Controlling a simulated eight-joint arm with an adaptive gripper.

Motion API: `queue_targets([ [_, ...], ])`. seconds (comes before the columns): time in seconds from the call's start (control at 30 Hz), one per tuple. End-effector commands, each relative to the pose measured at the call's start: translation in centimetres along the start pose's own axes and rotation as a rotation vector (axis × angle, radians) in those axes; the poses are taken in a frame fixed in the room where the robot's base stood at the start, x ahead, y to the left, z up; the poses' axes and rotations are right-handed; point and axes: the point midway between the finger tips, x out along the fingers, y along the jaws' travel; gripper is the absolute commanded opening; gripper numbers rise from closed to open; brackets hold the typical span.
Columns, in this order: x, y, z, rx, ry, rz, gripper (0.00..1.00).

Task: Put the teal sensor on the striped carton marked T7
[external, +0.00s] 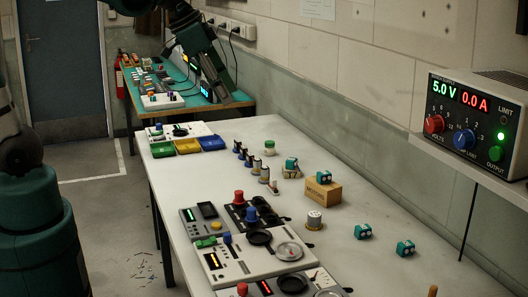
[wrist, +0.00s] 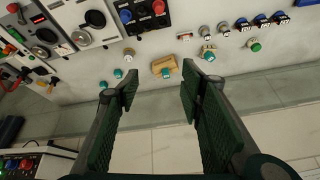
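Several teal sensors are on the white bench. One teal sensor (external: 323,177) sits on top of a brown carton (external: 329,193); this carton (wrist: 158,66) also shows in the wrist view. Another teal sensor (external: 291,164) sits on a small beige block. Two more, a nearer one (external: 405,248) and one a little farther back (external: 362,231), lie loose on the bench; a loose one (wrist: 118,73) shows in the wrist view. I cannot read a T7 mark or make out stripes. My gripper (wrist: 160,88) is open and empty, high above the bench and apart from everything.
Instrument panels with knobs and dials (external: 245,245) fill the bench's near left side. A row of small cylinders (external: 250,160), a green-topped cylinder (external: 269,147) and a white cylinder (external: 314,219) stand near the carton. A power supply (external: 475,120) sits on a wall shelf at right.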

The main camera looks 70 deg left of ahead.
Motion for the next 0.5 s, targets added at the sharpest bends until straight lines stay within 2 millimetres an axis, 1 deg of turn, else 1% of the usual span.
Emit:
queue_targets([
  [0.03, -0.5, 0.8, 0.7, -0.009, 0.006, -0.004, 0.39],
  [0.1, -1.1, 1.5, 1.6, -0.027, 0.014, -0.012, 0.39],
  [0.5, -3.5, 5.5, 6.6, -0.128, 0.074, -0.047, 0.39],
])
